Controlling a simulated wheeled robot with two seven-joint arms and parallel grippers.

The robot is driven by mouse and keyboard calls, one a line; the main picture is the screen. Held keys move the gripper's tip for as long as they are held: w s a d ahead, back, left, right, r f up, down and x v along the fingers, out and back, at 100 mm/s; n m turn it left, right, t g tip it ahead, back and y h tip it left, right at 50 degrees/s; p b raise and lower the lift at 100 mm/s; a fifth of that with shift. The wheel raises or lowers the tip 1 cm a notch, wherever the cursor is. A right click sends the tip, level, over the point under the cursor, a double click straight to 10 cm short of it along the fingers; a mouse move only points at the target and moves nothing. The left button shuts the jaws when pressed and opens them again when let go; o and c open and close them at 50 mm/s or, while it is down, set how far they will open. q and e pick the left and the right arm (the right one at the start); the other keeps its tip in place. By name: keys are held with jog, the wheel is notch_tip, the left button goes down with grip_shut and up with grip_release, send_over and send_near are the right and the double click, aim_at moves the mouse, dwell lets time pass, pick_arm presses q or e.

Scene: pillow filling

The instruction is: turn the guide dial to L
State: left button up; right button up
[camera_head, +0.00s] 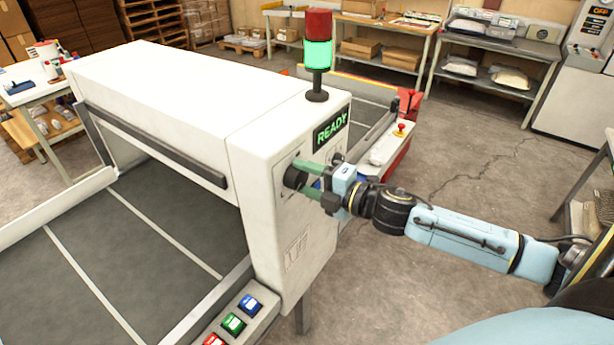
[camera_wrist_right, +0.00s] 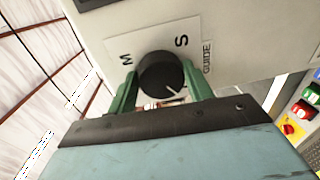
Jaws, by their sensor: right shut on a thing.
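The guide dial (camera_head: 293,177) is a round black knob on the white end panel of the machine, below its green READY display (camera_head: 331,129). My right gripper (camera_head: 307,181) is shut on it, with a green finger on either side. In the right wrist view the dial (camera_wrist_right: 160,72) sits between the two fingers of the right gripper (camera_wrist_right: 163,80). Its white pointer line slants to the lower right there, away from the letters M (camera_wrist_right: 126,59) and S (camera_wrist_right: 182,41). I see no L; the gripper covers part of the label plate (camera_wrist_right: 207,56). My left gripper is not in view.
A red and green signal lamp (camera_head: 318,55) stands on top of the machine. Blue, green and red buttons (camera_head: 233,322) sit at the front edge of the conveyor bed (camera_head: 150,240). A red emergency button (camera_head: 401,128) is behind my right gripper.

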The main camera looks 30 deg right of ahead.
jog(key=shift+n, duration=0.9)
jog(key=o, duration=1)
jog(key=shift+s+d, duration=0.15)
jog(key=shift+s, duration=0.3)
jog(key=b+v, duration=0.1)
jog(key=v, duration=1.1)
jog(key=shift+s+r, duration=0.15)
jog(key=shift+s, duration=0.05)
